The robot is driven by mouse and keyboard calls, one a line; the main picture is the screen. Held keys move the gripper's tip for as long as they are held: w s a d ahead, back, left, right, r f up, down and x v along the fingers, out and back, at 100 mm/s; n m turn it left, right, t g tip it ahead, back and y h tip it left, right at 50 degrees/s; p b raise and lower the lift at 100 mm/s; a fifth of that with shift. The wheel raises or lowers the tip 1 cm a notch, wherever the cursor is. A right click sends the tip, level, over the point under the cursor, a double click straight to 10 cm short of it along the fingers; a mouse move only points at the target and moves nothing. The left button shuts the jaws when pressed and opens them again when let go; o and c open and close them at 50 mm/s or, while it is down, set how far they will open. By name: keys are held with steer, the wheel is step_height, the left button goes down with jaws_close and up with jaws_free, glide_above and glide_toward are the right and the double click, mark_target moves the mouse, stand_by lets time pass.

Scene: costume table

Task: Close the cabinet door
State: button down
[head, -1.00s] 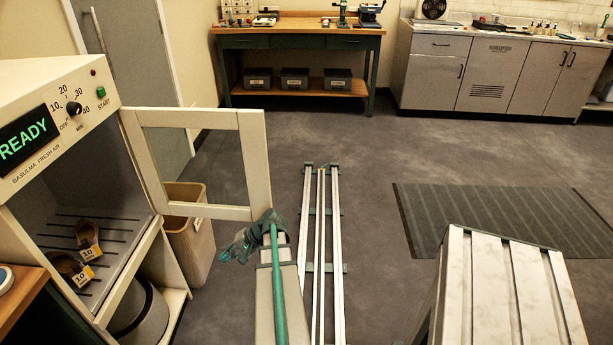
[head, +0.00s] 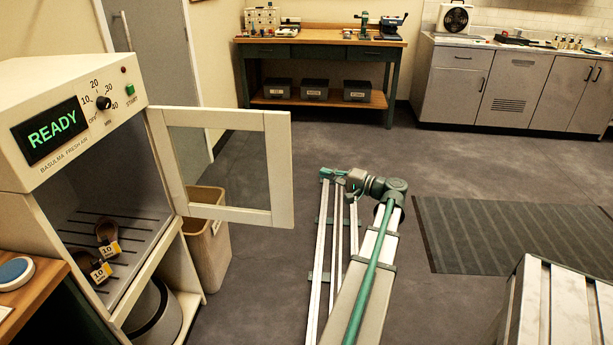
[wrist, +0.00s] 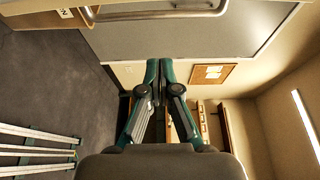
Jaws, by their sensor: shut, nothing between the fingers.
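The white cabinet (head: 80,82) stands at the left in the head view, with a green READY display, a dial and a START button. Its framed door with a clear pane (head: 282,170) stands wide open, swung out to the right of the box. My gripper (head: 326,173) is to the right of the door's free edge, apart from it in the picture, pointing left. In the wrist view its two fingers (wrist: 166,62) are together with nothing between them. Two brown shoe-like items with number 10 tags (head: 103,252) lie on the slatted shelf inside the open cabinet.
A beige bin (head: 212,250) stands on the floor behind and below the door. Floor rails (head: 322,235) run beneath my arm. A wooden side table (head: 45,285) is at lower left. A workbench (head: 325,42) and grey counters (head: 515,85) line the back. A striped mat (head: 490,235) lies right.

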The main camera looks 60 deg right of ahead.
steer(key=w+a, duration=0.4)
steer(key=w, duration=0.4)
steer(key=shift+a, duration=0.35)
steer(key=shift+s, duration=0.1)
